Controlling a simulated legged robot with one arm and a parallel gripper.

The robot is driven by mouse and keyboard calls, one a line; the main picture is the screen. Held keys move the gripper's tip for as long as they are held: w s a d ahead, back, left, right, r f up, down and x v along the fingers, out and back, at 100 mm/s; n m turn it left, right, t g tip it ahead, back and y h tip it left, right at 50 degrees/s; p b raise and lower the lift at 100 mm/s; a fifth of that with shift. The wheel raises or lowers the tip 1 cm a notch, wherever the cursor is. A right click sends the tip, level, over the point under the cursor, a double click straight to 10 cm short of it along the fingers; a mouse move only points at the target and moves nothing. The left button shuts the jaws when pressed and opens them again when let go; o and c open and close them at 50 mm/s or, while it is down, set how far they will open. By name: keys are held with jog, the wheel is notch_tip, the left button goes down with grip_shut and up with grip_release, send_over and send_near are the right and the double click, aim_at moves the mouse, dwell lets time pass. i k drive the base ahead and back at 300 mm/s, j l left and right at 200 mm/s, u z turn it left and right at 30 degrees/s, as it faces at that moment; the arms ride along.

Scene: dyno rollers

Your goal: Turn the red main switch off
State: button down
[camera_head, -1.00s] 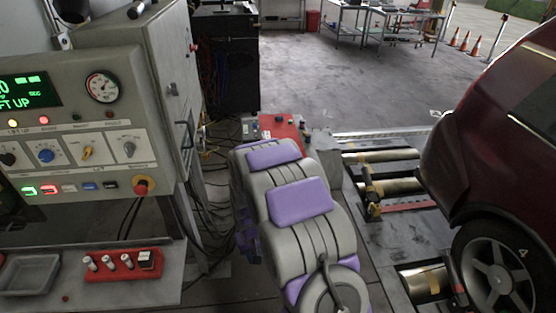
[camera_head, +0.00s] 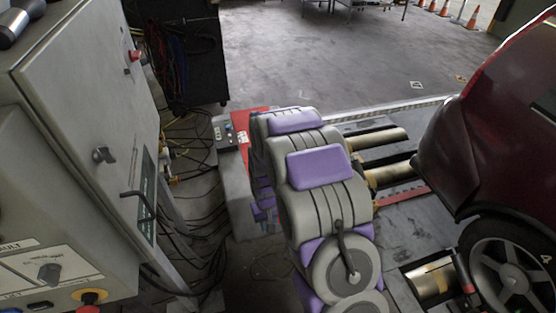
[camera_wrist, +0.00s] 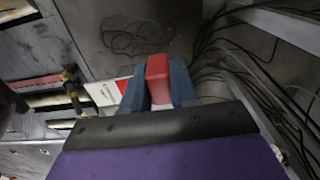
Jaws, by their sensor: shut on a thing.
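A small red knob (camera_head: 134,55), which looks like the red main switch, sits high near the far edge of the grey cabinet's door in the head view. Its exact setting is too small to read. In the wrist view, my gripper (camera_wrist: 158,88) is shut on a red block (camera_wrist: 158,72), held between its two blue fingers. What the block is cannot be told. The red knob is not recognisable in the wrist view.
The grey cabinet (camera_head: 75,95) has a dark handle (camera_head: 104,155) on its door. A red-and-yellow button (camera_head: 90,297) is on the panel at lower left. Cables (camera_head: 195,235) lie on the floor beside the cabinet. A dark red car (camera_head: 500,130) stands by the rollers (camera_head: 375,140).

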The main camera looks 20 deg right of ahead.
aim_at(134, 56)
jog(key=i+z, duration=0.15)
jog(key=i, duration=0.25)
jog(key=i+j+z, duration=0.2)
jog(key=i, duration=0.25)
jog(key=i+j+z, duration=0.15)
jog(key=i, duration=0.25)
jog(key=i+j+z, duration=0.15)
jog(key=i, duration=0.25)
jog(key=j, duration=0.1)
